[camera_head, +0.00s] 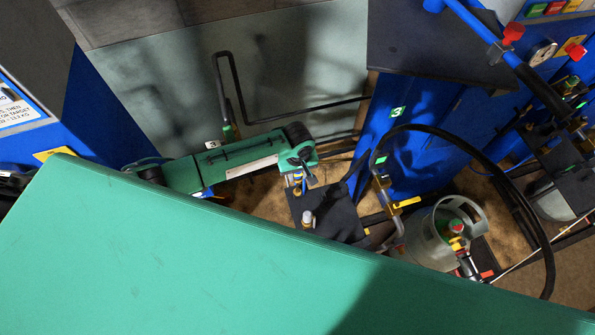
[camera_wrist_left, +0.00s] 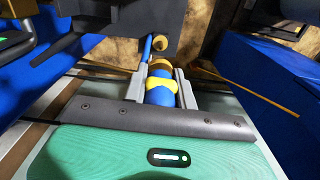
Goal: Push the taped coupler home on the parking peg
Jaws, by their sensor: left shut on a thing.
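My left gripper (camera_head: 298,182) hangs at the end of my green arm over a dark plate (camera_head: 328,216), and its fingers show at the left wrist view's centre (camera_wrist_left: 165,80). It is shut on a blue coupler with a yellow tape band (camera_wrist_left: 161,84), which lies between the two grey fingers. A brass-coloured end shows at the coupler's far side. Just beyond it is a brass-coloured round part (camera_wrist_left: 159,43) against a dark block; I cannot tell for sure whether this is the parking peg, or whether the two touch. My right gripper is out of view.
A grey gas cylinder (camera_head: 430,245) with a valve stands to the right, with a black hose (camera_head: 510,180) arching over it. A blue cabinet marked 3 (camera_head: 415,150) stands behind.

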